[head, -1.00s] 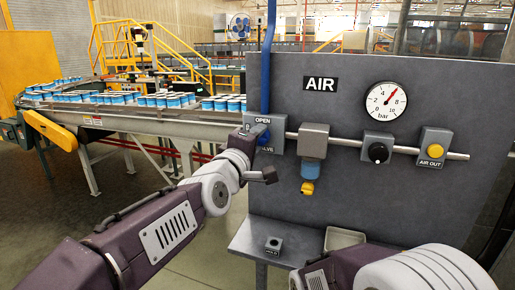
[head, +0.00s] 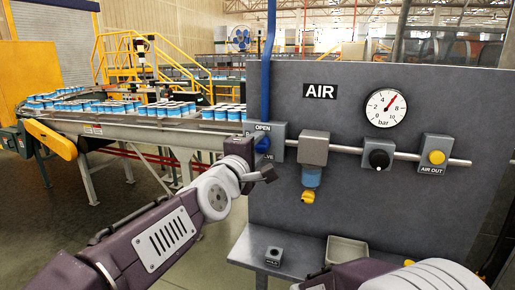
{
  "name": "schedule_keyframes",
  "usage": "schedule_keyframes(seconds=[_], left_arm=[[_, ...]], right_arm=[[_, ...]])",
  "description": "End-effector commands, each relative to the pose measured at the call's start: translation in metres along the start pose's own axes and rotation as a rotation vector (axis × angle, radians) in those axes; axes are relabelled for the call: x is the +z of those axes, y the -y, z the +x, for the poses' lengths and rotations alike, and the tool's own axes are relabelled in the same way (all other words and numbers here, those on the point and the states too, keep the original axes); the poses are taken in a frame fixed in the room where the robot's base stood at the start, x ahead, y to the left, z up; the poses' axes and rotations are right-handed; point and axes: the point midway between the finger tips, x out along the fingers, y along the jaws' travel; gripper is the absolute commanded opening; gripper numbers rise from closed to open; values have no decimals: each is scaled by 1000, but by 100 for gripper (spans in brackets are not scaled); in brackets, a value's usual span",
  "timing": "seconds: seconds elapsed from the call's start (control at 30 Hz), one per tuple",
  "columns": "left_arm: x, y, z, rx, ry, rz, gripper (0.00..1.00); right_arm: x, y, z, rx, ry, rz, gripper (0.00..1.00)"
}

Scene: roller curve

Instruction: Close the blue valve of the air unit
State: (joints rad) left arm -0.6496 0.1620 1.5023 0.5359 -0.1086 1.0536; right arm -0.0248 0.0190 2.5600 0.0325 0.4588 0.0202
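The air unit is a grey panel (head: 440,205) marked AIR. Its blue valve (head: 262,143) sits on a grey plate at the panel's left edge, below the word OPEN. Only part of the blue valve shows; my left arm covers the lower left of its plate. My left gripper (head: 268,177) is just below the valve plate; whether it touches anything, and how its fingers stand, I cannot tell. My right arm comes in at the bottom right; its gripper is not clearly visible.
The gauge (head: 385,107) needle points up and right. A filter with a yellow knob (head: 308,196), a black knob (head: 379,158) and a yellow AIR OUT button (head: 436,157) line the pipe. A shelf (head: 250,242) holds a small block (head: 274,255) and a tray (head: 346,250). A can conveyor (head: 120,125) stands behind.

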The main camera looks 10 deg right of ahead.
Motion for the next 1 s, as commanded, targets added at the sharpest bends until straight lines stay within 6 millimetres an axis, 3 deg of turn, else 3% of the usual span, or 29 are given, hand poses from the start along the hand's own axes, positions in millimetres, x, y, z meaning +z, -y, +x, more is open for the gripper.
schedule_keyframes(seconds=[0.03,0.07,0.43,0.8,1.0], left_arm=[[0,1,0,-1,0,-1,53],[0,0,0,-1,0,-1,61],[0,0,-5,1,0,0,61],[0,-1,-75,2,0,-1,61],[0,0,-91,-1,0,0,61]], right_arm=[[0,0,0,0,0,0,36],[0,0,0,0,0,0,36],[0,0,2,0,0,0,36],[1,0,7,0,0,0,36],[1,0,6,0,0,0,36]])
